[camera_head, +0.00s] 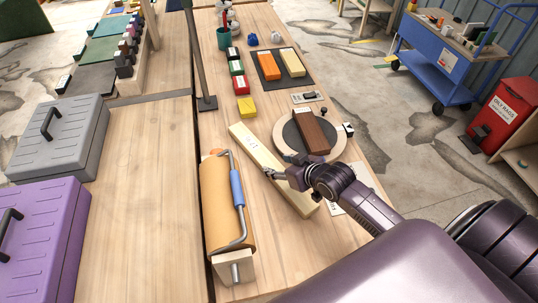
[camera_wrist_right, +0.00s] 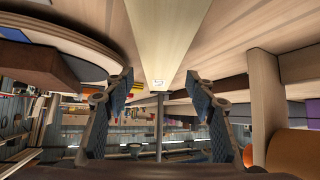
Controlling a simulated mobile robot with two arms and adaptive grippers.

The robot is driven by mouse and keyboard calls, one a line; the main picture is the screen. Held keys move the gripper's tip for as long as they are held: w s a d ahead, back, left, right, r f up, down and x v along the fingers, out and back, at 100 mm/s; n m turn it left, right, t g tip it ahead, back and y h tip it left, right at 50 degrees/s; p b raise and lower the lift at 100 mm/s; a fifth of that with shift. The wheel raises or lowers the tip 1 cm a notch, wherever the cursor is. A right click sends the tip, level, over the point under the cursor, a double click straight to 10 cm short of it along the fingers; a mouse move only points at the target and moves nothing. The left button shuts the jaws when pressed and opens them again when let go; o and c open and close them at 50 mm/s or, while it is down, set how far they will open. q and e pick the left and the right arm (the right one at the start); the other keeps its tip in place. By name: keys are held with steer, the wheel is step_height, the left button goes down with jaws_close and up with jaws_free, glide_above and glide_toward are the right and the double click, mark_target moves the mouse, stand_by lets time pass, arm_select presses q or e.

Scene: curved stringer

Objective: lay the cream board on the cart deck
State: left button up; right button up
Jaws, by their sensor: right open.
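The cream board (camera_head: 249,151) is a long pale plank with a small printed mark. It lies slantwise on the wooden bench in the head view, between the orange roller and the round turntable. My right gripper (camera_head: 270,173) is over the board's middle, open. In the right wrist view the board (camera_wrist_right: 160,40) runs between the two spread fingers of this gripper (camera_wrist_right: 159,84), with a gap on each side. The blue cart (camera_head: 441,73) stands on the floor at the upper right; its top deck (camera_head: 434,38) carries several small items. My left gripper is out of view.
An orange roller (camera_head: 216,200) with a blue-gripped handle lies left of the board. A turntable (camera_head: 285,136) bearing a dark brown block (camera_head: 311,132) is close on its right. A thin post (camera_head: 196,60) rises behind. A red bin (camera_head: 500,113) stands near the cart.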

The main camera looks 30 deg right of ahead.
mark_target(269, 161)
steer(key=shift+a+p+x, duration=0.2)
steer(key=shift+p+x, duration=0.15)
steer(key=shift+x, duration=1)
steer(key=x, duration=0.3)
steer(key=shift+w+d+f, duration=0.1)
steer(key=shift+w+f, duration=0.05)
steer(key=shift+w, duration=0.25)
steer(key=shift+c, duration=0.9)
steer(key=c, duration=1)
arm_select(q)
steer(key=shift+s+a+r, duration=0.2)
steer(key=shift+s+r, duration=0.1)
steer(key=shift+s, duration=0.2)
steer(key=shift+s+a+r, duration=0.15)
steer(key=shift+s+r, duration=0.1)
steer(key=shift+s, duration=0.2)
arm_select(e)
steer(key=shift+w, duration=0.1)
steer(key=shift+c, duration=0.4)
